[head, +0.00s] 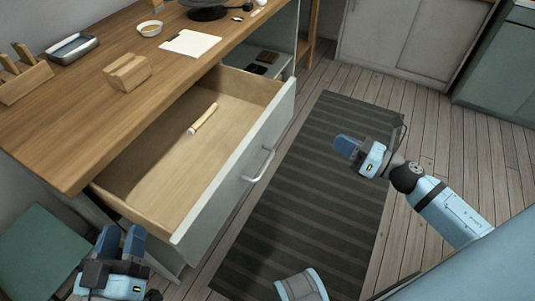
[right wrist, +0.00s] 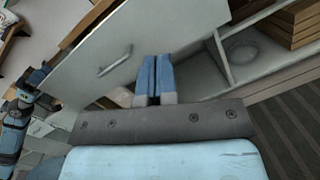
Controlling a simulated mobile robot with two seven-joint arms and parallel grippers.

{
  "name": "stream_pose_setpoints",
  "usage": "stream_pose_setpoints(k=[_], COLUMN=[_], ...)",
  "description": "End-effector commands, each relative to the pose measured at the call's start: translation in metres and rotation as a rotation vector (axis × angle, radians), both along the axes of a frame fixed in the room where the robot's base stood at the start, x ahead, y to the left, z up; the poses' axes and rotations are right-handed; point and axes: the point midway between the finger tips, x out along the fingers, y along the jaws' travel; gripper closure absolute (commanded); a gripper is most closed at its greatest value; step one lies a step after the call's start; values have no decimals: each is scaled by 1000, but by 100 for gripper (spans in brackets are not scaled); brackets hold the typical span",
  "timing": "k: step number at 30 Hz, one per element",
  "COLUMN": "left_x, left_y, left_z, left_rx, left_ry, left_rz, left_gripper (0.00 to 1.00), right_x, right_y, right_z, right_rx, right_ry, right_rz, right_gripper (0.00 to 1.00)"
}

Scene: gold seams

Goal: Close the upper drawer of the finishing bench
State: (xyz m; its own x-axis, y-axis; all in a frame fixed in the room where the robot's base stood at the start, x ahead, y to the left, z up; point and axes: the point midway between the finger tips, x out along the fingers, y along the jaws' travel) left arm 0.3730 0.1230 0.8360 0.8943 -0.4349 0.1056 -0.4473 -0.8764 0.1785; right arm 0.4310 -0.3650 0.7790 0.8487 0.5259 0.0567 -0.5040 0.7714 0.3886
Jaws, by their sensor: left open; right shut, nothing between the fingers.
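The upper drawer (head: 240,172) of the finishing bench (head: 75,130) is pulled well out in the head view. A yellowish stick-like item (head: 203,118) lies inside it. Its grey front has a metal handle (head: 260,165). My right gripper (head: 342,146) is shut and empty, to the right of the drawer front and apart from it, above the mat. In the right wrist view the shut fingers (right wrist: 155,78) appear before the grey front, near the handle (right wrist: 115,61). My left gripper (head: 122,240) is open and empty, near the drawer's near corner at the lower left.
A striped dark mat (head: 310,210) covers the floor before the bench. The benchtop holds a wooden block (head: 127,72), a white sheet (head: 190,43) and a small tray (head: 71,47). An open compartment (head: 266,60) with dark items lies beyond the drawer.

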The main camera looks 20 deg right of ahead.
Motion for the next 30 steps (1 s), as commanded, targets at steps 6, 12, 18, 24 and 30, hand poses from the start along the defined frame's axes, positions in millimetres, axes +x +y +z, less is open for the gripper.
stream_pose_setpoints(k=[6, 12, 18, 24, 30], left_x=[-6, -7, -7, -7, -7], left_y=[-4, -5, -5, -5, -4], left_z=[-11, -6, -7, -6, -4], left_rx=[-54, -62, -60, -61, -60], left_ry=[-70, -79, -74, -77, -80], left_rz=[-23, -27, -28, -27, -23], left_gripper=[57, 57, 57, 57, 57], right_x=[2, 9, 34, 64, 90], right_y=[-7, -3, 17, 40, 60], right_z=[-28, -26, -24, -24, -24], right_rx=[-312, -367, -365, -364, -362], right_ry=[-158, -188, -188, -188, -185], right_rz=[83, 97, 98, 96, 96], right_gripper=[100, 100, 100, 100, 100])
